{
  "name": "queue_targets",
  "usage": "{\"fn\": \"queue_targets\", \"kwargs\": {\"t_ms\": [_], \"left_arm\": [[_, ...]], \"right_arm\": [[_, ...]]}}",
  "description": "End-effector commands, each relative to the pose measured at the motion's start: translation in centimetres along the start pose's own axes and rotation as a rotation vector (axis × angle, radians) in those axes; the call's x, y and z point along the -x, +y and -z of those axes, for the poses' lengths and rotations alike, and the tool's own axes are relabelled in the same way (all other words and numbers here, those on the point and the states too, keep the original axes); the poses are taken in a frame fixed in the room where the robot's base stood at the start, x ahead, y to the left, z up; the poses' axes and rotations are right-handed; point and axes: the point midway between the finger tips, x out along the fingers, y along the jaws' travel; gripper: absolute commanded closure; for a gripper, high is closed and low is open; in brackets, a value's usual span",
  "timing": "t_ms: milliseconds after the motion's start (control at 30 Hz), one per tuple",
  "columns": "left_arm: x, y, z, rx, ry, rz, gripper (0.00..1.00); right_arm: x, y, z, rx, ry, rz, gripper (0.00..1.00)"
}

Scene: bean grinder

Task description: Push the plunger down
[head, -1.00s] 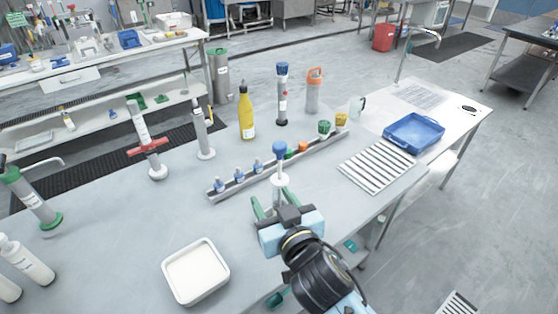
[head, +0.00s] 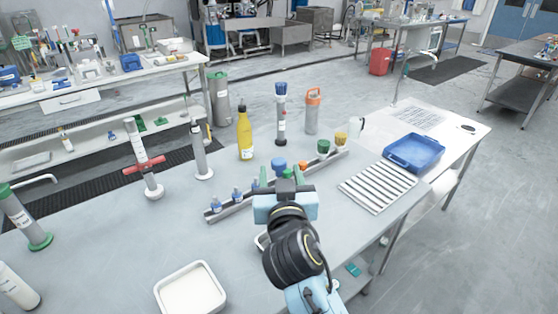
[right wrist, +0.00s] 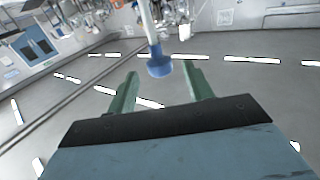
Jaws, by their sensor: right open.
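The plunger's blue round knob (head: 279,164) shows just past my right gripper (head: 281,173) in the head view. In the right wrist view, the blue knob (right wrist: 158,67) and its pale rod (right wrist: 150,25) appear in line with the gap between the green fingertips (right wrist: 161,73). The right gripper is open and holds nothing. Whether a finger touches the knob, I cannot tell. The lower part of the plunger and its base are hidden behind the gripper in the head view. My left gripper is not in view.
A rack (head: 228,207) with small blue-capped bottles runs behind the gripper. A yellow bottle (head: 245,135), a blue-topped cylinder (head: 281,115) and an orange-topped bottle (head: 313,112) stand beyond. A slatted tray (head: 378,187) is at right, a white tray (head: 162,298) at front left.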

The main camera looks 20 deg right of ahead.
Motion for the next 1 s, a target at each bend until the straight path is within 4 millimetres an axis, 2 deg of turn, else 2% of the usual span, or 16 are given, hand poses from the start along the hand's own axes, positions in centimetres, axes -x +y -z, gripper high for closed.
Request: {"fn": "queue_targets", "kwargs": {"t_ms": [100,233,633,1000], "left_arm": [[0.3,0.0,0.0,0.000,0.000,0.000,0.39],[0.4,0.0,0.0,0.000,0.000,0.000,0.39],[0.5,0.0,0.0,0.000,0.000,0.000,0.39],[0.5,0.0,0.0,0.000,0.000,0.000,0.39]], "right_arm": [[-2.0,0.1,0.1,0.003,0.001,-0.001,0.49],[-3.3,0.0,0.1,0.002,0.001,0.000,0.49],[-4.0,0.0,-0.1,0.000,0.000,0.000,0.50],[-4.0,0.0,0.0,0.000,0.000,0.000,0.98]]}}
